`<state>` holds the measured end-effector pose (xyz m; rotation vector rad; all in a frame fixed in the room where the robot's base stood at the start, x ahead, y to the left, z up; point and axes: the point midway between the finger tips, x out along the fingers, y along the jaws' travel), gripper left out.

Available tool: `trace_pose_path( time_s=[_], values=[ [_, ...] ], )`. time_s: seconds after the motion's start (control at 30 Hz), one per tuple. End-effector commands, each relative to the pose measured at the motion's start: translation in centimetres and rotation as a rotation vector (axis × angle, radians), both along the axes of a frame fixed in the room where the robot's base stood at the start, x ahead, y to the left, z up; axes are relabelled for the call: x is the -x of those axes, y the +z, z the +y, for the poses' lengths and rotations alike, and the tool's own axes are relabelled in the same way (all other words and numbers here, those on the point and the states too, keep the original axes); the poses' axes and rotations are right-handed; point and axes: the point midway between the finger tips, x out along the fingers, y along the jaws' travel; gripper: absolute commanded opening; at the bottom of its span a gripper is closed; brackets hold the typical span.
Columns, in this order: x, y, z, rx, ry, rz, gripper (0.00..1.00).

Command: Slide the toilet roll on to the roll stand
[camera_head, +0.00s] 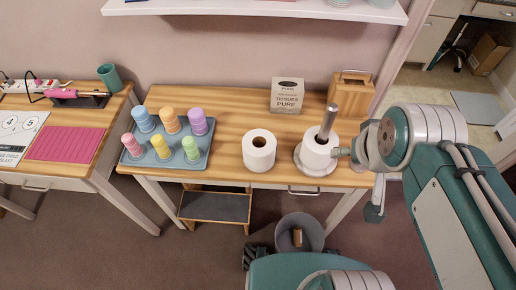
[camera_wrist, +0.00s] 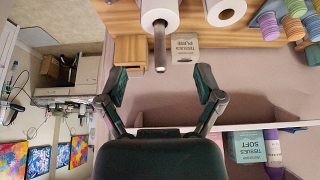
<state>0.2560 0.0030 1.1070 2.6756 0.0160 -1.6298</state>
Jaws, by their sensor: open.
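The roll stand (camera_head: 328,122) is a grey metal post on a round pale base, near the right end of the wooden table. A white toilet roll (camera_head: 318,153) is around its post, low down at the base; the post sticks out above it. A second white toilet roll (camera_head: 259,151) stands upright on the table, left of the stand and apart from it. The wrist view shows the post (camera_wrist: 160,48) and both rolls upside down at the top. My gripper (camera_wrist: 162,86) is open and empty, its fingers spread apart and clear of both rolls. My arm covers the table's right end.
A blue tray (camera_head: 150,165) with several coloured cones is at left. A tissue box (camera_head: 287,95) and a wooden box (camera_head: 351,90) stand at the back. A shelf (camera_head: 250,8) hangs above. A bin (camera_head: 300,232) is on the floor. The table between tray and loose roll is clear.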

Motion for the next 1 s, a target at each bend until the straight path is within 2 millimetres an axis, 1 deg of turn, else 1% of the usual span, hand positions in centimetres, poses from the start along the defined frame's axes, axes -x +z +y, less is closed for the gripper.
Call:
trace_pose_path(
  time_s=[0.17, 0.27, 0.47, 0.6, 0.67, 0.77, 0.8, 0.9, 1.0],
  values=[
    [-3.7, -0.5, 1.5, 0.009, 0.065, 0.077, 0.85],
    [-6.1, -1.3, 2.6, 0.015, 0.104, 0.123, 0.85],
    [-10.7, -3.7, 5.2, 0.033, 0.185, 0.213, 0.85],
    [-13.6, -6.2, 7.4, 0.047, 0.24, 0.276, 0.85],
    [-14.8, -7.5, 8.4, 0.054, 0.265, 0.303, 0.85],
    [-16.6, -9.9, 10.2, 0.067, 0.305, 0.348, 0.85],
    [-17.2, -11.0, 10.9, 0.072, 0.321, 0.366, 0.85],
    [-18.6, -13.7, 12.7, 0.086, 0.36, 0.408, 0.85],
    [-19.5, -16.1, 14.1, 0.096, 0.389, 0.441, 0.85]
  ],
)
